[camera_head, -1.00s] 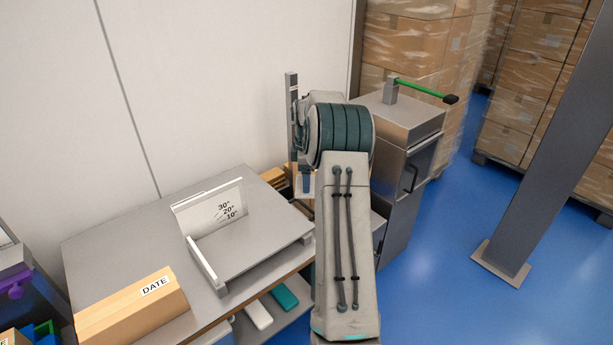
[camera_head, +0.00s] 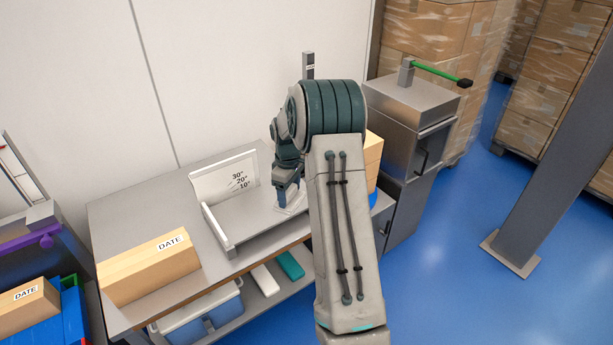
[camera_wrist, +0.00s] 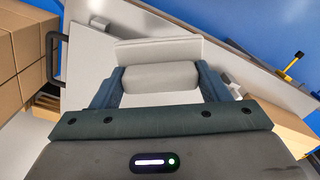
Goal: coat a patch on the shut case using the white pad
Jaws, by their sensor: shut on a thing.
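My gripper (camera_head: 288,200) is over the right part of the grey workbench (camera_head: 120,215), in front of the angle-marked plate. It is shut on a pale grey-white block (camera_wrist: 160,77) with a wider flat white plate (camera_wrist: 160,50), seen between the fingers in the wrist view. I cannot tell whether this is the white pad, or whether it touches the bench. A flat white piece (camera_head: 265,280) lies on the shelf below, beside a teal one (camera_head: 290,265). A closed tan box (camera_head: 150,265) labelled DATE lies on the bench's left; I cannot tell if it is the case.
The white fixture (camera_head: 225,180) marked 30°, 20°, 10° has a low rail at its left. A blue-and-white container (camera_head: 200,315) is under the bench. A steel cabinet (camera_head: 410,130) with a green lever and tan boxes (camera_head: 373,155) stand right. A grey post (camera_head: 555,140) rises from open blue floor.

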